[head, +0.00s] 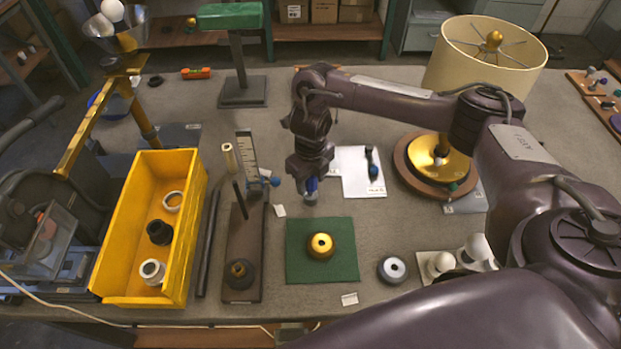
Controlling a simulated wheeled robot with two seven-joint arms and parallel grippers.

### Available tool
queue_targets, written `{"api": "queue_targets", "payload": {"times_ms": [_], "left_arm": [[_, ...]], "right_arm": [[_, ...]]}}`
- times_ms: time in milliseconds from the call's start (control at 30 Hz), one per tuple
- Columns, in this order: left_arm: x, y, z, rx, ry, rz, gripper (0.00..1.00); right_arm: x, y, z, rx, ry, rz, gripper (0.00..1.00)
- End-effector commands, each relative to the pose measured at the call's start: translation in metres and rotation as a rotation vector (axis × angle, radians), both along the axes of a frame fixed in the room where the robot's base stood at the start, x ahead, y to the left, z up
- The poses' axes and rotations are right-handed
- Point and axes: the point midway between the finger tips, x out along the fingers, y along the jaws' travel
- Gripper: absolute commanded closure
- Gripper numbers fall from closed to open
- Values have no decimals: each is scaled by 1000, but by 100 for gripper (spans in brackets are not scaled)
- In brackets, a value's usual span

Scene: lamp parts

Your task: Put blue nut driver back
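My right arm comes in from the right, and its gripper (311,178) points down above the bench, behind the green mat. It appears shut around a blue handle, which I take to be the blue nut driver (310,186). A short grey end shows below it, and the fingers hide part of the handle. A white sheet (352,187) lies just right of the gripper, with a dark and blue tool (373,168) on it. Another blue-ended part (271,181) is beside the upright scale (245,158), left of the gripper. My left gripper is not in view.
A green mat (345,262) holds a gold round part (320,246). A lamp shade (480,75) and gold dish (447,165) stand right.

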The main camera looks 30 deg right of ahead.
Motion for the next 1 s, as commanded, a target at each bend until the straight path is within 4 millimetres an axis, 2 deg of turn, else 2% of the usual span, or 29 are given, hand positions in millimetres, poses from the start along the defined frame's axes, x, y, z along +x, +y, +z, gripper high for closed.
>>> {"api": "queue_targets", "payload": {"times_ms": [300, 433, 567, 800, 1000], "left_arm": [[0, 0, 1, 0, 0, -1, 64], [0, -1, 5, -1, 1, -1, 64], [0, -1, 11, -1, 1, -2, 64], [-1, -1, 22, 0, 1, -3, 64], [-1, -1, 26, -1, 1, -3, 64]], "right_arm": [[0, 0, 1, 0, 0, 0, 46], [1, 0, 9, 1, -3, 1, 46], [2, 0, 29, 0, -6, 2, 46], [2, 0, 78, -1, -7, 3, 46], [1, 0, 108, -1, -3, 0, 46]]}}
